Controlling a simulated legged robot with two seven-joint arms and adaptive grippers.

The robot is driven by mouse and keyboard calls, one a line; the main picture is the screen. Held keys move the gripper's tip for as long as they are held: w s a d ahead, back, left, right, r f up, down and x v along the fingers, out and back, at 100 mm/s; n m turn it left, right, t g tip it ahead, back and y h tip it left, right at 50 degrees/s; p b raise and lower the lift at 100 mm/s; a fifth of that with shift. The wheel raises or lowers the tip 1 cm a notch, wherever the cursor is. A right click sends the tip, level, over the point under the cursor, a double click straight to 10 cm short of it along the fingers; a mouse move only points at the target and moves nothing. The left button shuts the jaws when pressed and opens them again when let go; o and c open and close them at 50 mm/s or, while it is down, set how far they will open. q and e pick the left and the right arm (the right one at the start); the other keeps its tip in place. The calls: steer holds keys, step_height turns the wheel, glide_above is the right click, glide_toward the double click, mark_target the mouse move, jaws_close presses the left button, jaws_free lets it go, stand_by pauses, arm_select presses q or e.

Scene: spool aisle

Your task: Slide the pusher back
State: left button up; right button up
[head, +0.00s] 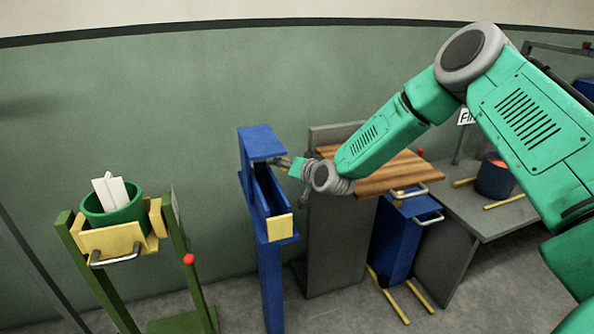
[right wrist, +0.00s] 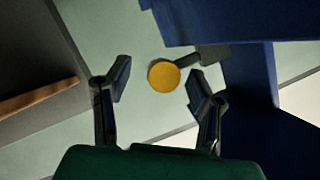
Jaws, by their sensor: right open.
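A blue stand (head: 262,215) holds an upright frame with a narrow channel and a yellow block (head: 280,227) at its front end. In the right wrist view, a round yellow knob (right wrist: 163,76) sits on a short dark rod beside blue panels (right wrist: 240,60); I take it for the pusher's handle. My right gripper (head: 292,166) is at the upper right side of the blue stand. In the wrist view, the right gripper (right wrist: 160,88) is open, with the knob showing between its fingertips; contact cannot be told. My left gripper is not in view.
A grey cabinet with a wooden top (head: 385,172) stands right of the blue stand, close to my right arm. A green stand with a yellow cradle (head: 112,240) holding a green pot (head: 113,215) is at left. A blue bin (head: 398,240) sits below the wooden top.

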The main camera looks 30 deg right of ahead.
steer(key=v, duration=1)
steer(key=shift+s, duration=0.4)
